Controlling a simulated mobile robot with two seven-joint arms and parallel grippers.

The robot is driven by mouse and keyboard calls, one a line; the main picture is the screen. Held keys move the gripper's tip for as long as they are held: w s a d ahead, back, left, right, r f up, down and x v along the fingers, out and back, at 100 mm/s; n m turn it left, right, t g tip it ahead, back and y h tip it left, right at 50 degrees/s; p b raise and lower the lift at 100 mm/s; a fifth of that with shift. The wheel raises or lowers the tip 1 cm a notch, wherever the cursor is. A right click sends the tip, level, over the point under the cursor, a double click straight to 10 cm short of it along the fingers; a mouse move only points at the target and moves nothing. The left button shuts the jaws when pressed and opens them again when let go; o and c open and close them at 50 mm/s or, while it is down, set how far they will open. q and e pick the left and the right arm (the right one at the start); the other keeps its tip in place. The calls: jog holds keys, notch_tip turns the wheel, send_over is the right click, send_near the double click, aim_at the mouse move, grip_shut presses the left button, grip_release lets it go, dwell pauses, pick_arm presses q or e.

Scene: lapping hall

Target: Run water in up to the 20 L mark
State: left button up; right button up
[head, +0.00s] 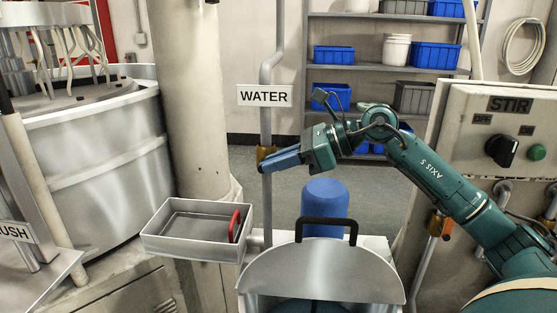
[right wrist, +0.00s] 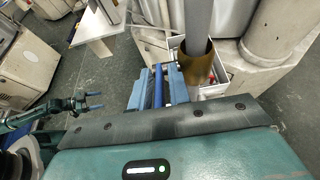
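The WATER sign (head: 264,96) hangs on a grey upright pipe (head: 266,125). A brass valve (head: 265,155) sits on that pipe below the sign; it shows in the right wrist view (right wrist: 195,66). My right gripper (head: 275,161) reaches the valve from the right. In the right wrist view a narrow blue lever (right wrist: 158,85) lies between its two pale blue fingers, which appear closed on it. My left gripper (right wrist: 95,100) shows only in the right wrist view, at the left, open and empty. No 20 L mark or water level can be made out.
A grey tray (head: 165,245) holding a red item (head: 235,225) sits left of the pipe. A half-round metal plate with a black handle (head: 327,221) and a blue cylinder (head: 325,200) are in front. The STIR panel (head: 480,130) stands right; a large round machine (head: 100,170) stands left.

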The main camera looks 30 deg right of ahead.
pick_arm(q)
jog(key=shift+r, duration=0.15)
pick_arm(e)
jog(key=shift+o, duration=1)
jog(key=v, duration=0.1)
jog(key=b+v, duration=0.1)
jog(key=v, duration=0.1)
jog(key=b+v, duration=0.1)
jog(key=shift+s+d+f, duration=0.1)
jog(key=shift+d+f, duration=0.1)
jog(key=shift+d, duration=0.05)
pick_arm(q)
jog(key=d+b, duration=0.1)
jog(key=b, duration=0.1)
jog(key=d+f+h+b, duration=0.1)
jog(key=shift+w+f+m+t+b, duration=0.25)
jog(key=shift+m+t+b, duration=0.05)
jog(key=shift+b, duration=0.05)
pick_arm(e)
jog(key=v, duration=0.9)
jog(key=shift+a+r, duration=0.2)
jog(key=shift+r, duration=0.1)
pick_arm(q)
jog(key=shift+a+f, duration=0.1)
jog(key=shift+w, duration=0.1)
dwell(4.1)
